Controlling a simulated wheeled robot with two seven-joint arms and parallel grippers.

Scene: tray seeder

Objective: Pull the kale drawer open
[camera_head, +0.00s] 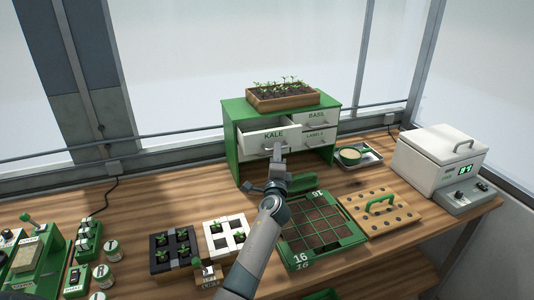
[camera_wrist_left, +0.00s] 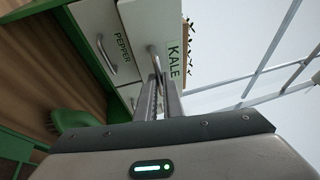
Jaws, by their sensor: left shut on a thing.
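The kale drawer (camera_head: 255,140) is the upper left drawer of a green cabinet (camera_head: 229,128). It stands out from the cabinet, and its open top shows in the head view. Its front and KALE label also show in the wrist view (camera_wrist_left: 174,60). My left gripper (camera_head: 278,155) is in front of the drawer and shut on the drawer's handle (camera_wrist_left: 153,58). In the head view the gripper hides most of the handle. My right gripper is not in view.
The basil drawer (camera_head: 317,115), labels drawer (camera_head: 315,135) and pepper drawer (camera_wrist_left: 105,28) are closed. A seedling box (camera_head: 283,102) sits on the cabinet. A green gridded tray (camera_head: 330,254), a pegged wooden board (camera_head: 400,222) and black and white seedling trays lie on the bench in front.

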